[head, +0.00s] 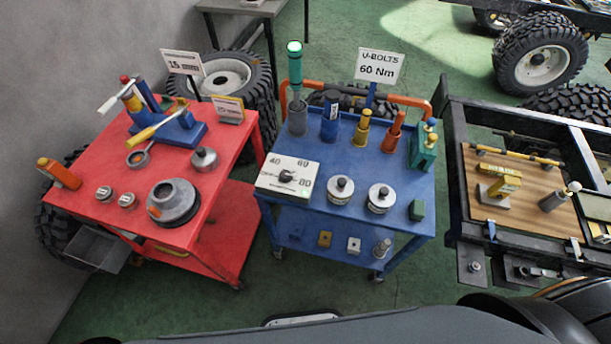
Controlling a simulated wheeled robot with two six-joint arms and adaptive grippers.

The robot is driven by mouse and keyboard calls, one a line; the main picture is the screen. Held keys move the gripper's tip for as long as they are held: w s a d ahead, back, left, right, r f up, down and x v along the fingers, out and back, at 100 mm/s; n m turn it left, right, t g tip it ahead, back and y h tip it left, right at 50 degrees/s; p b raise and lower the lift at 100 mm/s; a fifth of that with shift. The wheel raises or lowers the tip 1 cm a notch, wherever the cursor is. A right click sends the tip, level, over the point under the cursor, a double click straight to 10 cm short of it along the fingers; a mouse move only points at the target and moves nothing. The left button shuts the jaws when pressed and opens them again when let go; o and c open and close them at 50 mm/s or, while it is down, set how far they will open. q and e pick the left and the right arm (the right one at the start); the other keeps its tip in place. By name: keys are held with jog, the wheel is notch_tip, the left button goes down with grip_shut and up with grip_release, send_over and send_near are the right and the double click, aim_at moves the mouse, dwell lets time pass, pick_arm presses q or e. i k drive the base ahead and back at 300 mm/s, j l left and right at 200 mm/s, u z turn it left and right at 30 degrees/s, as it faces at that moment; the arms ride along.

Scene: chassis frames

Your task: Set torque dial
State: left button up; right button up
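The torque dial is a dark knob (286,177) on a white plate (268,183) at the left front corner of the blue cart's top. The plate carries the marks 40, 60 and 80. The knob's pointer is too small to read surely. A small green spot shows near the 80 mark. A white sign (380,66) behind the cart's top reads "U-BOLTS 60 Nm". Neither of my grippers is in view.
The blue cart (400,222) also holds upright tools and two round weights. A red cart (85,207) with a blue fixture and a grey hub stands left. A chassis frame (455,160) with a wooden board stands right. Green floor shows between the carts.

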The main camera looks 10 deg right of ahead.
aim_at(285, 177)
jog(key=u, duration=1)
jog(key=k+l+u, duration=0.4)
jog(key=k+u, duration=0.15)
